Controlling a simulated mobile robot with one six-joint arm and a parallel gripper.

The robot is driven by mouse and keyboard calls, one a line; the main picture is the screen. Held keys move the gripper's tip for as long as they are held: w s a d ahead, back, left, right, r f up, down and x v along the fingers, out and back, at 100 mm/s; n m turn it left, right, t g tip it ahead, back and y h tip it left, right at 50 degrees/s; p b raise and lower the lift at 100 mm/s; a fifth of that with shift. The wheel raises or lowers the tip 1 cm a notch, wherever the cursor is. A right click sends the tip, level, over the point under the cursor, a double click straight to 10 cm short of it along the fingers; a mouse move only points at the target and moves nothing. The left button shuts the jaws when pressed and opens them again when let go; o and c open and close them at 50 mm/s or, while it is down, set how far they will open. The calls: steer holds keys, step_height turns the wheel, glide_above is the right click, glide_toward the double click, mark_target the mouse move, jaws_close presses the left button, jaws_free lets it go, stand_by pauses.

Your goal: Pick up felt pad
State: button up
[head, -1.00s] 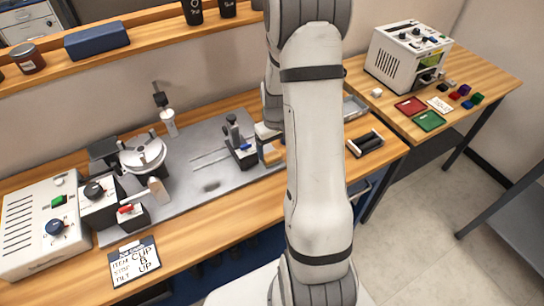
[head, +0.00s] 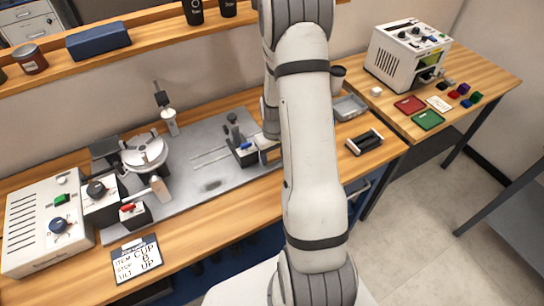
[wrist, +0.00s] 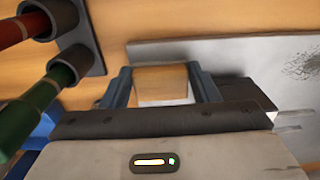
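A tan block (wrist: 162,82) with a paler near edge, which I take to be the felt pad, lies between the two blue-grey fingers of my gripper (wrist: 161,78) in the wrist view. The fingers stand at its left and right sides. Their tips are very close to it; I cannot tell if they press on it. I also cannot tell whether it is raised or rests on the table. In the head view my arm hides the block and most of my gripper.
A dark holder (wrist: 65,30) with red and green cylinders is close at left in the wrist view. A grey plate (wrist: 290,70) lies at right. In the head view, the clamp fixture (head: 145,152), control box (head: 42,225), grey tray (head: 350,107) and black rollers (head: 364,142) share the bench.

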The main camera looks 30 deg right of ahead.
mark_target(273, 157)
steer(key=c, duration=0.5)
steer(key=shift+o, duration=0.2)
steer(key=shift+r, duration=0.1)
step_height(273, 157, up, 10)
steer(key=b, duration=0.1)
